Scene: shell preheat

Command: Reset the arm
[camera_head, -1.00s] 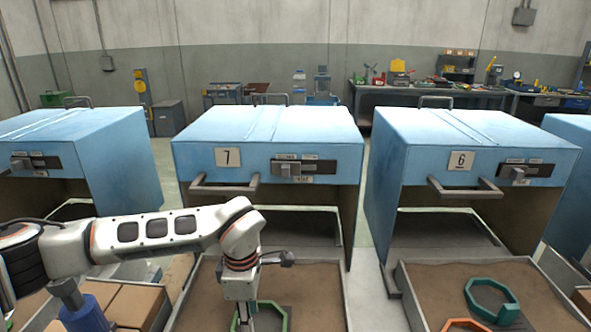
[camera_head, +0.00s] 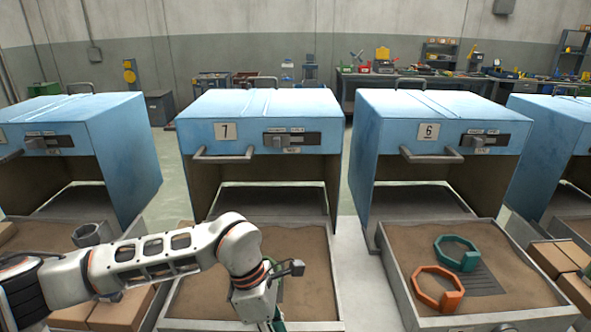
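My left arm comes in from the left, and its wrist hangs over the sand-filled tray (camera_head: 190,303) in front of the blue box numbered 7 (camera_head: 262,105). The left gripper is at or below the bottom edge, so its fingers cannot be made out. A green ring (camera_head: 281,320) shows in part beside the wrist, mostly hidden by it; I cannot tell whether the gripper touches it. My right arm and gripper are not in view.
A blue box numbered 6 (camera_head: 438,110) stands to the right. The tray (camera_head: 520,270) before it holds a teal ring (camera_head: 457,252) and an orange ring (camera_head: 438,290). Brown cartons (camera_head: 568,262) lie at the right, and more cartons (camera_head: 122,312) lie at the left.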

